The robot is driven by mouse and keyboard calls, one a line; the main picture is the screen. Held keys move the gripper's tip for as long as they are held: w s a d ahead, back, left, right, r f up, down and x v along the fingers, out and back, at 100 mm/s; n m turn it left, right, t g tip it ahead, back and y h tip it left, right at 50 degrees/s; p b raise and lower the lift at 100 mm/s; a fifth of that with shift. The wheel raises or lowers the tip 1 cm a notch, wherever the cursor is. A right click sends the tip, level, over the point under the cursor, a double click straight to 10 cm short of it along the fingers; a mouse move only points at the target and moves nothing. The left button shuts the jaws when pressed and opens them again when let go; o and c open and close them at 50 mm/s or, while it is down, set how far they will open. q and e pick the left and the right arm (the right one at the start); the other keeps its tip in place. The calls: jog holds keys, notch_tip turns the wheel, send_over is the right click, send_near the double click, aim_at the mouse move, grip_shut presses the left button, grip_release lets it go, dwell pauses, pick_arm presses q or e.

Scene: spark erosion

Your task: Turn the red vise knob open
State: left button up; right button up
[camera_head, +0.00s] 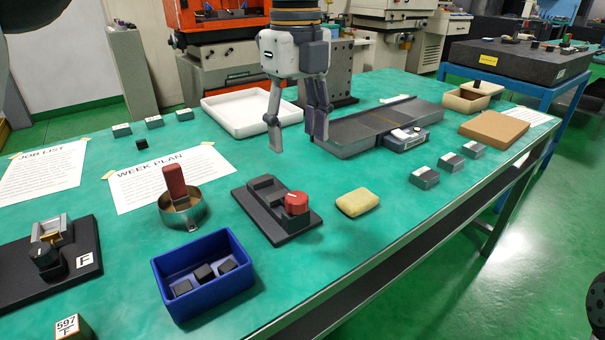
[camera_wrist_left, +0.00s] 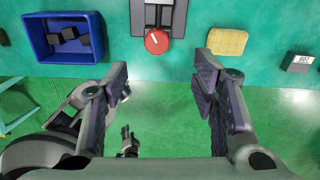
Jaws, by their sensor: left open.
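The red vise knob (camera_head: 297,203) sits at the front end of a black vise (camera_head: 262,196) on the green bench. In the left wrist view the red knob (camera_wrist_left: 157,41) shows at the top centre, with a white line on its face, below the grey vise body (camera_wrist_left: 150,15). My left gripper (camera_head: 296,142) is open and empty. It points down behind the vise in the head view, apart from it. In the left wrist view its two fingers (camera_wrist_left: 162,98) stand wide apart, with the knob between and beyond them.
A blue bin (camera_head: 205,304) with dark blocks, a round metal dish (camera_head: 181,218) with a red-handled item and a yellow sponge (camera_head: 357,202) stand near the vise. A white tray (camera_head: 252,112) and a long grey plate (camera_head: 374,127) lie behind.

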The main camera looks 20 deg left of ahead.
aim_at(298, 198)
pick_arm(q)
jog(key=f, duration=1.1)
jog(key=shift+s+d+f, duration=0.15)
jog(key=shift+s+f, duration=0.2)
jog(key=shift+c, duration=0.3)
jog(key=c, duration=1.1)
